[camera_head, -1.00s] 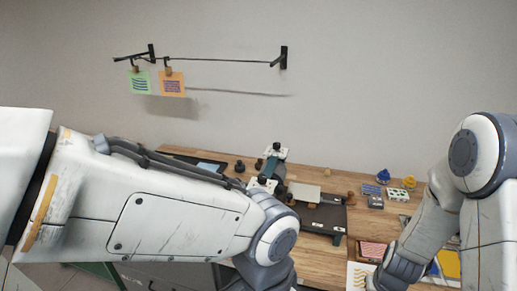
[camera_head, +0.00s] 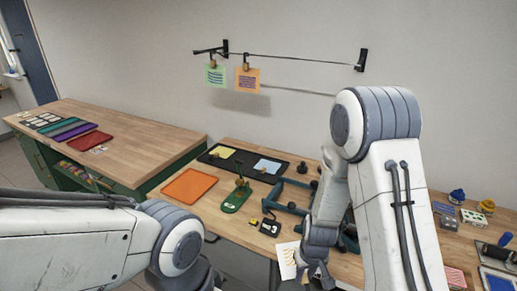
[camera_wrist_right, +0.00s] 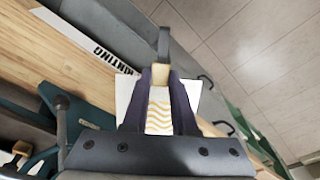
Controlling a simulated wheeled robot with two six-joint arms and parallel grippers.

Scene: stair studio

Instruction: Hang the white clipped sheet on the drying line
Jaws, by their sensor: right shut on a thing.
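The white sheet (camera_head: 288,260) with yellow wavy lines is at the lower middle of the head view, near the table's front edge. My right gripper (camera_head: 316,276) holds it there. In the right wrist view the sheet (camera_wrist_right: 125,92) lies behind the fingers, and my right gripper (camera_wrist_right: 161,82) is shut on its tan clip (camera_wrist_right: 161,74). The drying line (camera_head: 300,57) runs along the wall, well above the gripper. A green sheet (camera_head: 215,76) and an orange sheet (camera_head: 247,79) hang at its left part; its right part is bare. My left arm shows at lower left, its gripper out of view.
The wooden table (camera_head: 232,228) holds an orange mat (camera_head: 190,186), a black tray (camera_head: 235,165), a green tool (camera_head: 236,199) and a dark teal frame (camera_head: 290,190). Ink pots (camera_head: 457,195) stand at right. Another workbench (camera_head: 130,140) is at left.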

